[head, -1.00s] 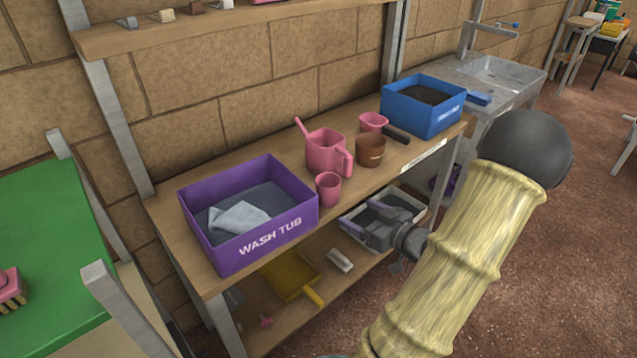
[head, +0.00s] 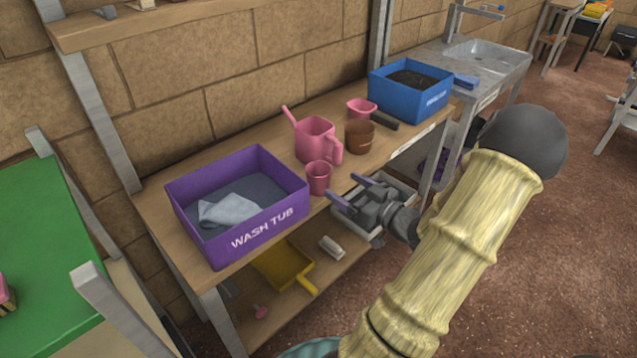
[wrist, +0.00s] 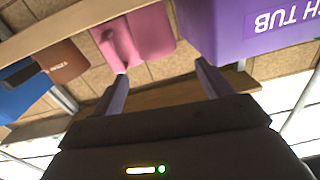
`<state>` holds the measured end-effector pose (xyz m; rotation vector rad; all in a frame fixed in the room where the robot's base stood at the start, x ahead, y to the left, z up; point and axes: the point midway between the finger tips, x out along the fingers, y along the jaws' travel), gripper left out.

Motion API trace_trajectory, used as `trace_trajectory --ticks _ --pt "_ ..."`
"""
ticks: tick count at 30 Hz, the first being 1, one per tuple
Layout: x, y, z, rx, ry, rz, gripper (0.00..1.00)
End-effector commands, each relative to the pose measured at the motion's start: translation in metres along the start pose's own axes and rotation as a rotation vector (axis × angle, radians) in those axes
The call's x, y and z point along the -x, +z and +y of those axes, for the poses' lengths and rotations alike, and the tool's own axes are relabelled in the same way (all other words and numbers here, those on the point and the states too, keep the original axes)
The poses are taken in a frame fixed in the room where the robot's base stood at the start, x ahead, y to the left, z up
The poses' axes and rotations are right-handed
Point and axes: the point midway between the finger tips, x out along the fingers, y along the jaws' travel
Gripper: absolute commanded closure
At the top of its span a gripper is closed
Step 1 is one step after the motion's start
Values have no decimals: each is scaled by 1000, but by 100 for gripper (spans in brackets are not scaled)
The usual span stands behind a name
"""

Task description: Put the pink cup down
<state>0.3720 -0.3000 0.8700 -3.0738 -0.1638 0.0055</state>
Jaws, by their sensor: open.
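The small pink cup (head: 317,178) stands upright at the front edge of the wooden bench top, between the purple wash tub (head: 262,228) and the pink watering can (head: 318,140). My gripper (head: 350,190) is open and empty, in front of the bench edge and a little right of the cup, not touching it. In the wrist view the open fingers (wrist: 162,85) point towards the bench. Pink surfaces show beyond them there, but I cannot tell the cup apart from the watering can.
A brown pot (head: 360,135), a small pink pot (head: 362,108) and a blue tub of soil (head: 410,90) stand further right on the bench. A grey cloth (head: 228,210) lies in the wash tub. A yellow dustpan (head: 285,265) lies on the lower shelf.

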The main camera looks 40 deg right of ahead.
Motion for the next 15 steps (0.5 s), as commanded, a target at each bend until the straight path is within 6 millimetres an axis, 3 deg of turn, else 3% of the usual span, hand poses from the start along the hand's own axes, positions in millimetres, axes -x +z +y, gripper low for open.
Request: trace_trajectory --ticks 9,15 --pt "-56 1 0 1 -3 1 22" --pt "-68 0 0 0 -1 0 22"
